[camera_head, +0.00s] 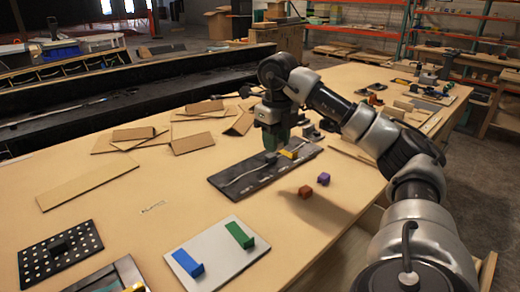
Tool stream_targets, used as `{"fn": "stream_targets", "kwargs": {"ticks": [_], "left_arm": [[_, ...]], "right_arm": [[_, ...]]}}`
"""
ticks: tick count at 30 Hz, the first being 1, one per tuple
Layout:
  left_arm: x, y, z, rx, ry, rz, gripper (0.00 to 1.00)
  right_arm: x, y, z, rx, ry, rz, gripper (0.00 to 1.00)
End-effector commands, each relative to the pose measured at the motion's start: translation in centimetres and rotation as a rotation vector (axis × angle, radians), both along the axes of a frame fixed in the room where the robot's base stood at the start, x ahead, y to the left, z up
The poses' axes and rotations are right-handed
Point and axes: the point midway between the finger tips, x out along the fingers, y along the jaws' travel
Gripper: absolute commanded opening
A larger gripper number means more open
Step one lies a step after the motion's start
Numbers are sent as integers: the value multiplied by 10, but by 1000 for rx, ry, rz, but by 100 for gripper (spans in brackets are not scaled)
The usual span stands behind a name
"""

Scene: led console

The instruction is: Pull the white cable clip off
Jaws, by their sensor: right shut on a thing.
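A dark grey board (225,183) lies on the wooden table, with a pale cable (245,181) running along it. My right gripper (271,152) points down over the far part of this board, close to its surface. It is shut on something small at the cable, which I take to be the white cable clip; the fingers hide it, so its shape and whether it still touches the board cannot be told. A yellow piece (290,153) sits on the board just right of the fingers. My left gripper is not in view.
An orange-brown cube (305,192) and a purple cube (323,178) lie right of the board. In front are a pale plate (217,262) with blue and green blocks and a black perforated plate (40,262). Flat cardboard pieces (88,185) lie at left.

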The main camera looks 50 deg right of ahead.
Motion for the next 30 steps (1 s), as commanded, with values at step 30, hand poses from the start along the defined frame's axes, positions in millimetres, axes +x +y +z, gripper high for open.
{"fn": "stream_targets", "kwargs": {"ticks": [30], "left_arm": [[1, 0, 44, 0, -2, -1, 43]], "right_arm": [[-6, -4, 45, -1, -1, 0, 6]]}}
